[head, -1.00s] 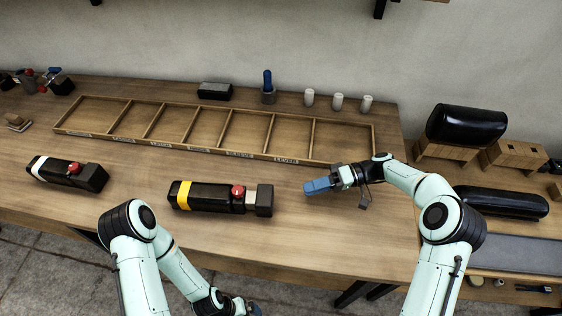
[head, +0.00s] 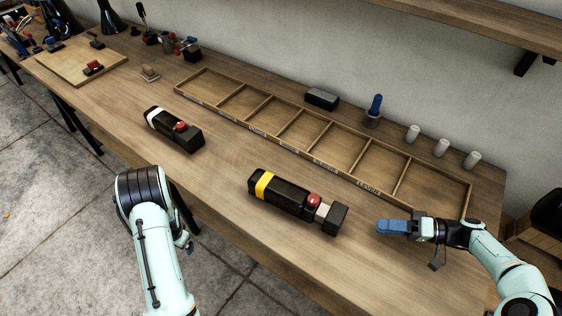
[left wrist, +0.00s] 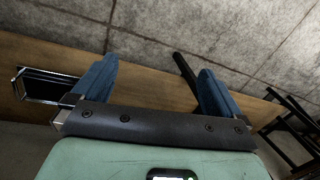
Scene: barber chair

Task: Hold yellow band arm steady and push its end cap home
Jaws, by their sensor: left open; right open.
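The yellow band arm (head: 290,199) is a black block lying on the bench, with a yellow band near its left end and a red knob (head: 314,200) on top. Its black end cap (head: 336,219) is at the right end, with a pale section showing between cap and body. My right gripper (head: 384,227) has blue fingers and is open, just right of the cap and apart from it. My left gripper is hidden in the head view; its two blue fingers show spread and empty in the left wrist view (left wrist: 157,68).
A white-banded black arm (head: 174,130) lies further left. A long compartment tray (head: 330,172) runs behind. A dark box (head: 322,98), a blue-handled tool (head: 374,108) and white cups (head: 441,147) stand at the back. Bare bench lies around the yellow band arm.

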